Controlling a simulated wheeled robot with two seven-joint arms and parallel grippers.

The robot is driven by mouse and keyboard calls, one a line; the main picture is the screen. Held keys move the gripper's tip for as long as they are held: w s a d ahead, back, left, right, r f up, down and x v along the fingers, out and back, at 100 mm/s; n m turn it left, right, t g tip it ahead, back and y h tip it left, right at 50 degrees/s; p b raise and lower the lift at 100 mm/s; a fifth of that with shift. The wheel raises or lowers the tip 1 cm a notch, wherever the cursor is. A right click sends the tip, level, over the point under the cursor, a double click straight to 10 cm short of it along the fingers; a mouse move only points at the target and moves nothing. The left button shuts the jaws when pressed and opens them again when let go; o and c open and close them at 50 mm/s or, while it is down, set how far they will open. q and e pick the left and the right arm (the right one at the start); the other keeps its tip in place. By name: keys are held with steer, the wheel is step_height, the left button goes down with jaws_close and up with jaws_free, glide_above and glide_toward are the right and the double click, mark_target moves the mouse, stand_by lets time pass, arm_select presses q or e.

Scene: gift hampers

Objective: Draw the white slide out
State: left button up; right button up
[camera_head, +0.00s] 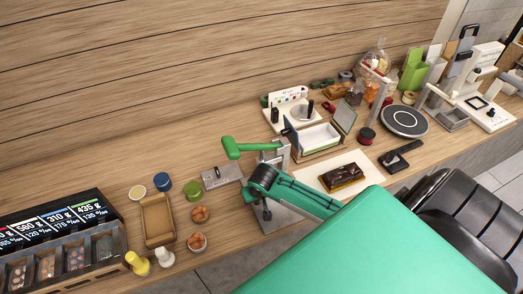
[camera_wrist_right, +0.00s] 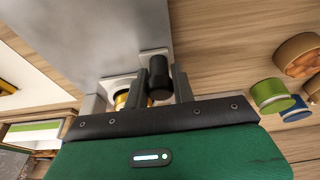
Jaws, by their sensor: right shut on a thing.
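In the right wrist view, a piece of the white slide (camera_wrist_right: 154,53) shows at the edge of a large grey metal plate (camera_wrist_right: 85,40), beside a black knob (camera_wrist_right: 158,76). The fingertips' exact contact is partly hidden. In the head view, my right arm reaches to the grey press with a green lever (camera_head: 232,148); the arm covers the slide there. My left gripper is not in view.
A cardboard tray (camera_head: 157,218) and small pots, including a blue one (camera_head: 162,181), stand left of the press. A dark bar on a white sheet (camera_head: 318,177) lies to the right. Behind are an open box (camera_head: 317,140) and a round black plate (camera_head: 404,121).

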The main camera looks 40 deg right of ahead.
steer(key=shift+s+a+p, duration=0.25)
steer(key=shift+s+p, duration=0.15)
steer(key=shift+s, duration=0.5)
steer(key=shift+s+a, duration=0.3)
steer(key=shift+s, duration=0.9)
steer(key=shift+s+a, duration=0.25)
steer(key=shift+s, duration=1)
steer(key=shift+s+a, duration=0.3)
steer(key=shift+s, duration=0.9)
steer(key=o, duration=0.8)
step_height(320, 180, up, 7)
steer(key=shift+r, duration=0.1)
